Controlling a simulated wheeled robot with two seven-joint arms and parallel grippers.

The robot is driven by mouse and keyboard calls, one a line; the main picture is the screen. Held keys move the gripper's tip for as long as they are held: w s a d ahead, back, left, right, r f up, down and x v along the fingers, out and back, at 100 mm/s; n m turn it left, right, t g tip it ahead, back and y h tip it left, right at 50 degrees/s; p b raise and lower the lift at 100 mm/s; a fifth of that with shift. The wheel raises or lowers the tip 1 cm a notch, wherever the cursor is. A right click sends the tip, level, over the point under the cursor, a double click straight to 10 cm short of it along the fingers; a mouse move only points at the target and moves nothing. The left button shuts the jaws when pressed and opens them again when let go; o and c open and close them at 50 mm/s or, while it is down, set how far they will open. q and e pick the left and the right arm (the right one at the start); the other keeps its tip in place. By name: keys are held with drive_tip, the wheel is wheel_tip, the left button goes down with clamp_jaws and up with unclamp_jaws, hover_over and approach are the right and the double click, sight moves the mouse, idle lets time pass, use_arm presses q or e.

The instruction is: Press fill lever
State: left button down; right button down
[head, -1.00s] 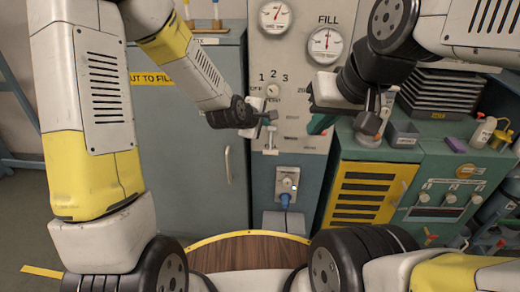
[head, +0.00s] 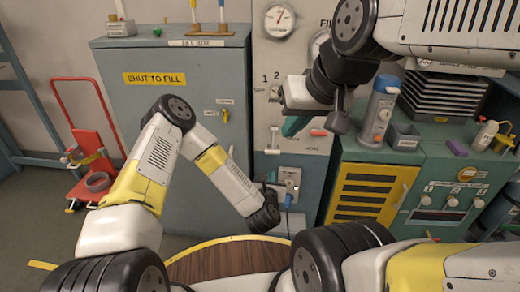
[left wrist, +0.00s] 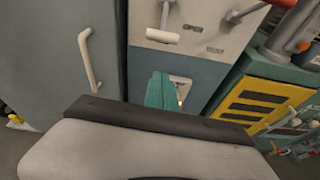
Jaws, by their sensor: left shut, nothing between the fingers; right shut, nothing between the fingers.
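The grey control panel (head: 262,110) stands in the middle of the head view. It carries a white-handled lever (head: 272,151) and a red-handled lever (head: 319,132); their labels are too small to read. My left gripper (head: 273,192) is low, beneath the white lever and beside the socket plate (head: 291,180). In the left wrist view its teal fingers (left wrist: 160,90) are shut and empty, below the white lever (left wrist: 163,35) and apart from it. My right gripper (head: 294,126) is shut and empty in front of the panel, between the two levers, hiding part of the panel.
A grey fill cabinet (head: 170,110) marked "SHUT TO FILL" stands left, with a red hand cart (head: 92,150) beyond it. A green bench (head: 430,200) with a yellow vent stands right, holding a grey-blue bottle (head: 378,108). A round wooden top (head: 225,260) is in front.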

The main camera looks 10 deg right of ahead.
sight(273, 152)
use_arm(q)
drive_tip(key=shift+s+a+f+n, duration=0.2)
drive_tip(key=shift+s+f+n, duration=0.1)
drive_tip(key=shift+n, duration=0.1)
drive_tip(key=shift+w, duration=0.1)
drive_tip(key=x, duration=1)
wheel_tip(273, 152, up, 4)
drive_tip(key=shift+a+r, duration=0.1)
